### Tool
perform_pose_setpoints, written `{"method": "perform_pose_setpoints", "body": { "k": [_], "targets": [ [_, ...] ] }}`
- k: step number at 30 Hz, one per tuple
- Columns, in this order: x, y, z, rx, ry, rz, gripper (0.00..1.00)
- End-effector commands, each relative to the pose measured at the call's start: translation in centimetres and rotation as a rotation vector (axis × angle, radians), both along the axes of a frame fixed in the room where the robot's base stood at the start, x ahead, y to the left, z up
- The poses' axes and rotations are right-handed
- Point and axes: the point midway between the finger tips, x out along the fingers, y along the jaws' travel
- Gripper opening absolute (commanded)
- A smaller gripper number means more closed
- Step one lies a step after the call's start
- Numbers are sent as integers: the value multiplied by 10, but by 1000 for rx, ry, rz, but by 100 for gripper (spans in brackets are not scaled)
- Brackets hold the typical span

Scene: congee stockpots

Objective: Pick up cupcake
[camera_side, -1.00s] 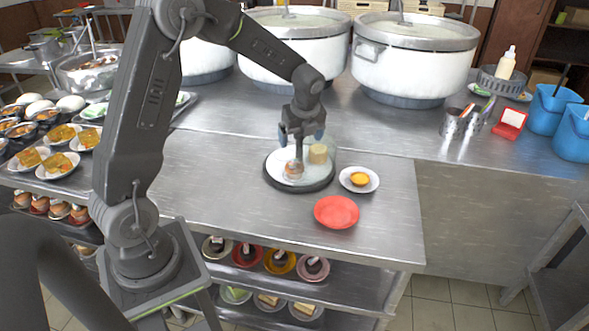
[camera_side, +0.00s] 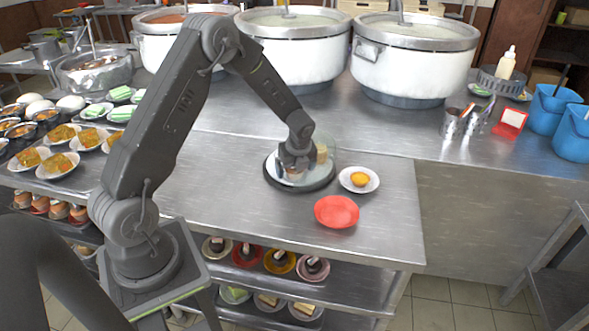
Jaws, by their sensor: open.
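My gripper (camera_side: 292,172) is open and low over the left part of a round plate with a dark rim (camera_side: 310,188) on the steel table. The cupcake (camera_side: 295,177) is mostly hidden behind and between my fingers; only a small pale part shows. I cannot tell whether the fingers touch it. A tan, round cake-like piece (camera_side: 321,152) stands on the same plate, just right of and behind my gripper.
A white saucer (camera_side: 346,186) with a yellow-orange tart (camera_side: 359,179) lies right of the dark-rimmed plate. An empty red plate (camera_side: 337,211) lies in front of it. Large white stockpots (camera_side: 290,62) stand behind. The steel table (camera_side: 215,195) is clear to the left.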

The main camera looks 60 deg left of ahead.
Motion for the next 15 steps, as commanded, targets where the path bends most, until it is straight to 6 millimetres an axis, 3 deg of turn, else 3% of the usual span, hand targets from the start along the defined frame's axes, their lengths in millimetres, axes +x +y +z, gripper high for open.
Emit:
{"method": "perform_pose_setpoints", "body": {
  "k": [6,15],
  "targets": [
    [0,1,-1,1,-1,0,90],
    [0,0,0,1,-1,0,62]
  ]
}}
